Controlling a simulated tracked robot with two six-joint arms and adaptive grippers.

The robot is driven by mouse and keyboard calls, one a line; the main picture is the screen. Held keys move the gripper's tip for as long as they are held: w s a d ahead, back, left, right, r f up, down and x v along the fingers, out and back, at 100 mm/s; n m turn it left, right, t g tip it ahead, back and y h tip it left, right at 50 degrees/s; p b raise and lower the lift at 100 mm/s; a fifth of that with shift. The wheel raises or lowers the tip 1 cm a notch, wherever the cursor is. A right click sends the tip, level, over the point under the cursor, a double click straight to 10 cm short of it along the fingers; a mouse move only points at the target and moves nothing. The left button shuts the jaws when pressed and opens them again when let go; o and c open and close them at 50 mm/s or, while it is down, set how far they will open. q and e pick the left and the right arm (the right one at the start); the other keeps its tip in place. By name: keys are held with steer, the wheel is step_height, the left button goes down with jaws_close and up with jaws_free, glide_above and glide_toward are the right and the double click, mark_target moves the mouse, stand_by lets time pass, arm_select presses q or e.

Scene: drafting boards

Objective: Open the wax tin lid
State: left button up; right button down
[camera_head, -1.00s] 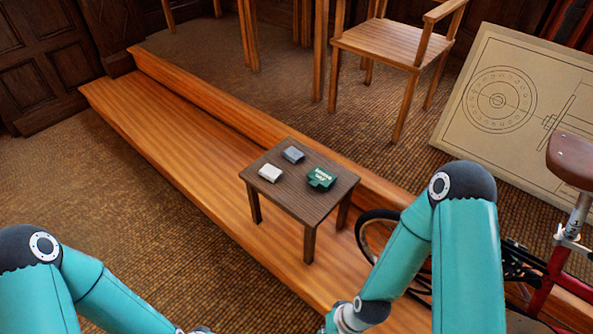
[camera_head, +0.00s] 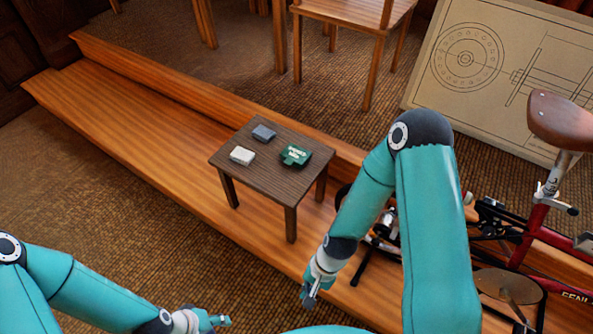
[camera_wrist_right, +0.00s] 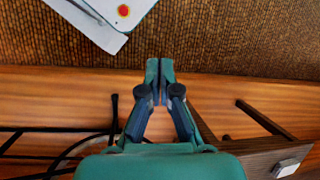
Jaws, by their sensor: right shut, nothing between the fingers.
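A green tin with white lettering (camera_head: 296,156) sits on a small dark wooden table (camera_head: 262,178); it looks closed, though its lid is too small to make out. My right gripper (camera_head: 309,303) is below and in front of the table in the head view, apart from the tin. In the right wrist view its fingers (camera_wrist_right: 160,66) are together and empty. My left gripper (camera_head: 225,321) hangs low at the bottom of the head view, far from the table; whether its fingers are apart is too small to tell.
A white block (camera_head: 242,156) and a grey-blue block (camera_head: 264,133) share the tabletop. The table stands on a wooden step (camera_head: 130,130). A red bicycle (camera_head: 535,220) stands at the right, near my right arm. A drawing board (camera_head: 490,75) and a wooden chair (camera_head: 350,14) are behind.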

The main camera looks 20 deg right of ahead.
steer(key=w+f+m+t+y+b, duration=0.1)
steer(key=w+f+m+y+b, duration=0.25)
steer(key=w+m+b, duration=0.65)
steer(key=m+t+y+b, duration=0.2)
steer(key=m+t+b, duration=0.6)
steer(key=b, duration=0.2)
glide_toward(295, 173)
steer(key=s+a, duration=0.2)
steer(key=a, duration=0.1)
steer(key=s+a+r, duration=0.1)
steer(key=s+a, duration=0.1)
steer(key=a, duration=0.1)
steer(key=s+a, duration=0.2)
steer(key=a, duration=0.2)
steer(key=shift+s+r, duration=0.15)
steer(key=shift+r, duration=0.05)
steer(key=w+d+m+t+b, duration=0.25)
steer(key=w+d+b, duration=0.25)
steer(key=d+b, duration=0.4)
steer(key=shift+n+t+h, duration=0.25)
steer(key=shift+t+h, duration=0.1)
steer(key=shift+t, duration=0.1)
steer(key=x, duration=0.3)
steer(key=b+x, duration=0.1)
steer(key=x, duration=0.6)
steer(key=shift+s+f+b, duration=0.25)
steer(key=shift+f+b, duration=0.1)
steer(key=shift+f, duration=0.05)
